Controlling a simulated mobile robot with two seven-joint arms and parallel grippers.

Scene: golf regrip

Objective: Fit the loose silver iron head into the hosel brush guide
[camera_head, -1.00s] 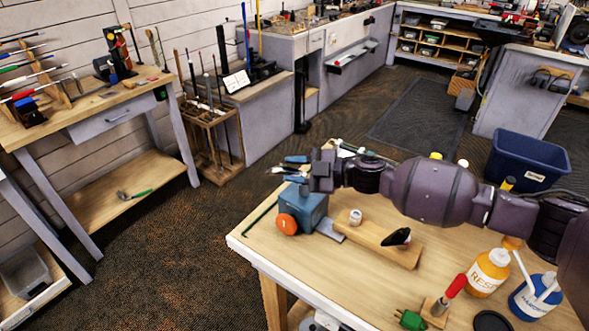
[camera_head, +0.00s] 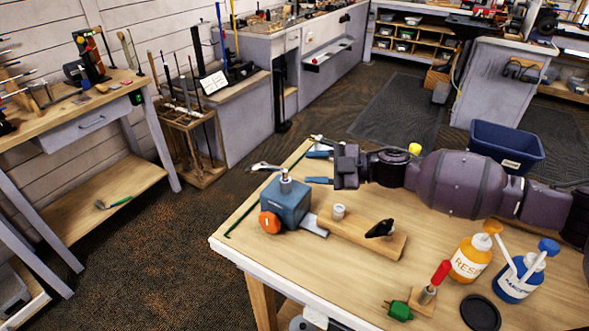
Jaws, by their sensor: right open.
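My right gripper (camera_head: 319,167) reaches in from the right. Its two blue fingers are spread, with nothing between them. A small silver piece (camera_head: 263,167), which looks like the iron head, is left of the fingertips and apart from them. It shows just above a blue block (camera_head: 286,203) with an orange knob and an upright metal cylinder (camera_head: 285,184) on top, which may be the hosel brush guide. My left gripper is not in view.
A wooden block (camera_head: 350,237) with a white ring and a black piece lies right of the blue block. The tabletop's front middle is clear.

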